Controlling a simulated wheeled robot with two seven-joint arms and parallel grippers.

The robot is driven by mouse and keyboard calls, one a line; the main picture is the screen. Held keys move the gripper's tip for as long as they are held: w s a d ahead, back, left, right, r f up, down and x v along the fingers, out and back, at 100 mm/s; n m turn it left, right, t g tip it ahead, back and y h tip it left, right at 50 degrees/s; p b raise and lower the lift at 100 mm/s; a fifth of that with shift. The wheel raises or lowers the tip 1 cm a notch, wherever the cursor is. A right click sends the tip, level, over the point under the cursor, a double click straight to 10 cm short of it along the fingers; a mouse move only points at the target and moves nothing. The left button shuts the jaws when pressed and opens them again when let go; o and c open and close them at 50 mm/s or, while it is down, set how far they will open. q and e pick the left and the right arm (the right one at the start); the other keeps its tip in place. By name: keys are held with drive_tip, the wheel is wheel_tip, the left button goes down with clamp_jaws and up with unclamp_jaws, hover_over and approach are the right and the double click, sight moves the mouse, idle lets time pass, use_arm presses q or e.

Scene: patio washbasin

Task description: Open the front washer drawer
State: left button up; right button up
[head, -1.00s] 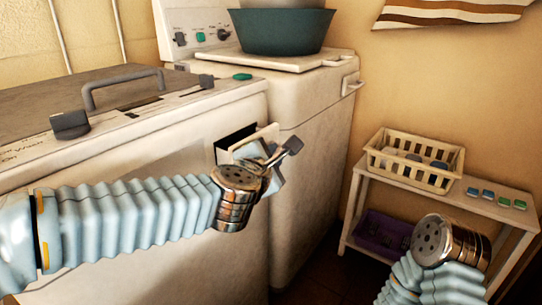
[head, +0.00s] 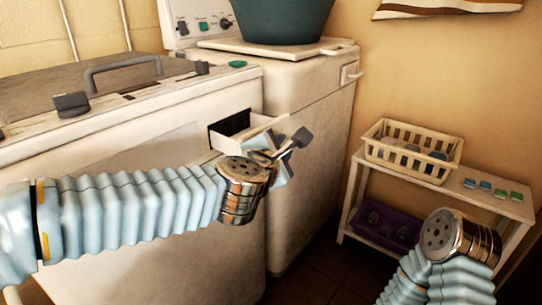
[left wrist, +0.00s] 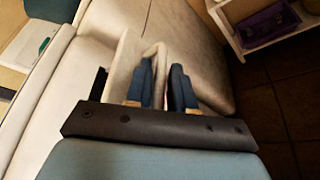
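The front washer drawer (head: 245,138) is a small white drawer high on the right of the front washer (head: 150,150). It stands partly out, with a dark slot behind it. My left gripper (head: 283,150) is at the drawer's outer end. In the left wrist view the white drawer (left wrist: 128,55) has its front panel between the two dark blue fingers of my left gripper (left wrist: 164,85); the fingers look closed on it. My right wrist shows at the lower right of the head view; its gripper does not show.
A second white machine (head: 310,120) stands behind, with a dark green basin (head: 280,20) on top. A low shelf (head: 475,195) on the right holds a cream basket (head: 415,150), several small coloured blocks and a purple bin (head: 385,225). Open floor lies between.

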use_arm(q)
drive_tip(key=p+v, duration=0.1)
drive_tip(key=v, duration=1.1)
drive_tip(key=shift+s, duration=0.35)
drive_tip(key=shift+a, duration=0.1)
